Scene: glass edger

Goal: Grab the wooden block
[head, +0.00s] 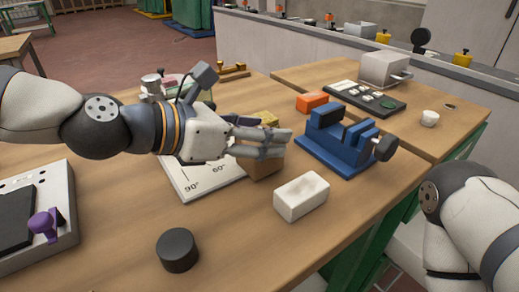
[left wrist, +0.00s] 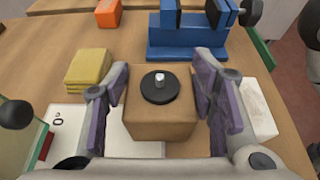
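The wooden block (head: 265,166) is a brown cube standing on the table beside a white angle-marked sheet (head: 190,184). In the left wrist view the block (left wrist: 162,124) carries a round black disc with a small metal stud (left wrist: 160,86) on top. My left gripper (head: 266,143) is at the block, and its fingers partly hide it in the head view. In the left wrist view the open fingers (left wrist: 160,72) stand one on each side of the block, with narrow gaps seeming to remain. My right gripper is out of view; only part of that arm shows at the right.
A white block (head: 301,196) lies close to the right of the wooden block, and a blue vise (head: 345,145) stands behind it. Yellow pads (left wrist: 88,68) lie to the left in the wrist view. A black cylinder (head: 177,251) stands in front. An orange block (head: 311,102) lies further back.

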